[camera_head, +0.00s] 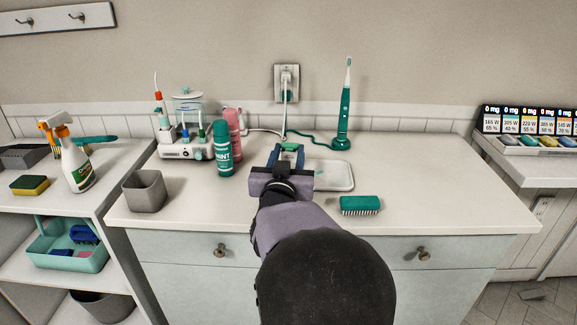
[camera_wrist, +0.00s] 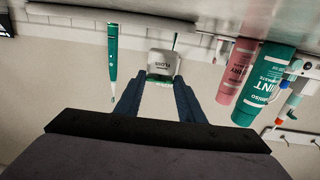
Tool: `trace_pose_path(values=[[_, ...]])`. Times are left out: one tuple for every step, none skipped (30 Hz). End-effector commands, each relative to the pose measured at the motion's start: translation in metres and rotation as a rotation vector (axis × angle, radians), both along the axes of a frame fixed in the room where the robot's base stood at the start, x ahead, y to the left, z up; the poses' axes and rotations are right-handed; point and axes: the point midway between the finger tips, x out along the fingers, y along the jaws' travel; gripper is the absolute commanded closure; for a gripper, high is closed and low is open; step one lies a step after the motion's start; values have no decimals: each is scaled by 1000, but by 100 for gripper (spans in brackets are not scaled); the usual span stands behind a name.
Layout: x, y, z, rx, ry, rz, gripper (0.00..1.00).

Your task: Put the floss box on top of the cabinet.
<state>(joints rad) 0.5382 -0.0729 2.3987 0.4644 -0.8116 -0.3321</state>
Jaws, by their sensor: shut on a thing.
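The floss box (camera_wrist: 162,62) is small and white with green parts and the word FLOSS, seen upside down in the wrist view. My gripper (camera_wrist: 160,82) is shut on it, one blue finger on each side. In the head view, my gripper (camera_head: 287,153) is over the middle of the cabinet's white top (camera_head: 420,178), and a bit of the box's green (camera_head: 292,147) shows between the fingers. My arm hides most of the box there. I cannot tell whether the box touches the top.
A shallow white tray (camera_head: 335,176) lies just right of my gripper, with a green brush (camera_head: 360,204) in front. A green toothbrush (camera_head: 344,110) stands behind. A green tube (camera_head: 222,149), pink tube (camera_head: 234,128) and grey cup (camera_head: 145,191) stand left. The top's right side is clear.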

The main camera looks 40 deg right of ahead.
Motion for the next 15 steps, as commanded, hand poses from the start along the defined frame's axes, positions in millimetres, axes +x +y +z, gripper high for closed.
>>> trace_pose_path(values=[[0,0,-12,2,4,0,87],[0,0,-16,3,5,0,87],[0,0,-20,2,3,0,87],[0,0,-23,1,3,0,87],[0,0,-25,1,3,0,87],[0,0,-27,0,3,0,87],[0,0,-28,0,1,0,87],[0,0,-29,0,0,0,87],[0,0,-29,0,0,0,87],[0,0,-29,-1,-1,0,87],[0,0,-29,0,-1,0,87],[0,0,-28,0,-1,0,87],[0,0,-28,0,-1,0,87],[0,0,-28,-1,-1,0,87],[0,0,-28,-1,-1,0,87]])
